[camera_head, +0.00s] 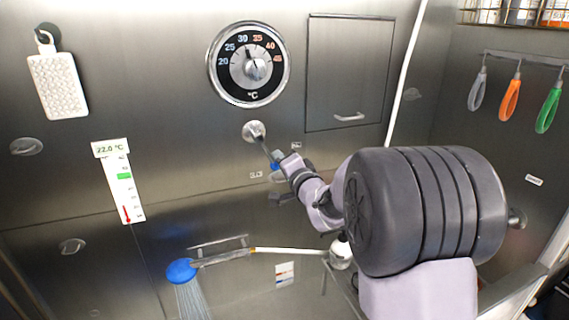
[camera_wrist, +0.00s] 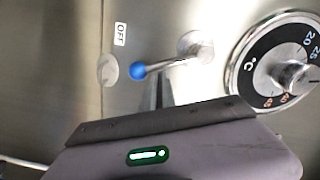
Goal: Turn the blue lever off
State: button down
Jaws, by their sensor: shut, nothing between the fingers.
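The blue lever is a metal rod with a blue ball end (camera_wrist: 138,71), mounted on a round pivot (camera_head: 254,131) on the steel wall. It points downward, with a slight slant to the right. My gripper (camera_head: 279,168) is shut and empty, close beside the lever's ball end and partly hiding it in the head view. In the wrist view my fingers (camera_wrist: 160,82) lie just beside the rod, on its right side as seen from the head; I cannot tell whether they touch. An OFF label (camera_wrist: 120,35) sits on the wall to the lever's lower left.
A temperature dial (camera_head: 249,64) is above the lever, with a cabinet door (camera_head: 347,75) to its right. A blue shower head (camera_head: 181,271) sprays water at lower left.

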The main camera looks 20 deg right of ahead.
jog(key=a+m+b, duration=0.1)
jog(key=m, duration=0.1)
jog(key=a+f+m+b, duration=0.1)
jog(key=b, duration=0.1)
jog(key=shift+f+m, duration=0.3)
jog(key=shift+m, duration=0.1)
jog(key=shift+a+b, duration=0.4)
jog(key=shift+b, duration=0.05)
jog(key=shift+a, duration=0.1)
jog(key=shift+f, duration=0.1)
